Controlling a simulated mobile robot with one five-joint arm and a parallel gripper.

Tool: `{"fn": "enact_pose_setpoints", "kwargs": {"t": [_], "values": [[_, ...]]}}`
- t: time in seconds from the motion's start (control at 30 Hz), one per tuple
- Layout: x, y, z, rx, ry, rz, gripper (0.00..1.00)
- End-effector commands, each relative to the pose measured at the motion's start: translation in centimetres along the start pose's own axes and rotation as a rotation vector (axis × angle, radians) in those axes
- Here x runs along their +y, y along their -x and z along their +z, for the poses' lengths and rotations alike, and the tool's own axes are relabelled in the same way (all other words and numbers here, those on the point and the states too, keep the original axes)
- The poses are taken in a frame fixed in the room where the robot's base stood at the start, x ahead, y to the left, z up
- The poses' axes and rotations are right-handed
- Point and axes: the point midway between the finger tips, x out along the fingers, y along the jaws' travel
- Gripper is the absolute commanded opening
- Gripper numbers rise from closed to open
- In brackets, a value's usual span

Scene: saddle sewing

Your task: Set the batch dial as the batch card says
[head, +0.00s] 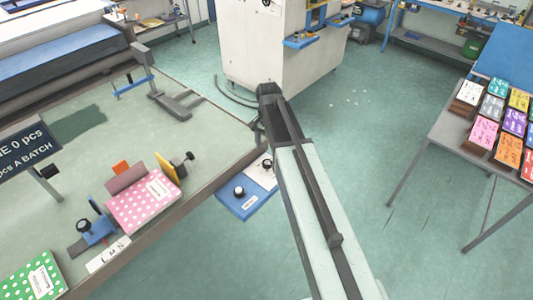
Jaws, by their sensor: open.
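A blue panel (237,208) juts out at the table's right edge.
On the table, a pink dotted booklet (145,203) rests in a fixture with a blue clamp (97,230); a green dotted booklet (40,278) lies at the front left. A white machine cabinet (262,45) stands behind. A table of coloured stacks (485,131) stands right, with clear floor between.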

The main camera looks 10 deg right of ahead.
Motion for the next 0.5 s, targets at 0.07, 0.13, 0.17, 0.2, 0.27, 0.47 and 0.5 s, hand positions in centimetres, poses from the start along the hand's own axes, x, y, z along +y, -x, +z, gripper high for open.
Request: {"fn": "enact_pose_setpoints", "kwargs": {"t": [0.07, 0.13, 0.17, 0.2, 0.27, 0.47, 0.5], "values": [[-0.1, -0.1, 0.1, 0.000, 0.002, 0.000, 0.61], [-0.1, -0.4, 0.1, 0.000, 0.003, 0.000, 0.61], [-0.1, -0.6, 0.1, 0.000, 0.003, 0.000, 0.61], [-0.1, -1.0, 0.1, 0.000, 0.004, 0.000, 0.61], [-0.2, -1.7, 0.2, 0.000, 0.005, 0.000, 0.61], [-0.3, -5.2, 0.2, 0.000, 0.007, 0.000, 0.61], [-0.3, -5.9, 0.2, 0.000, 0.007, 0.000, 0.61]]}}
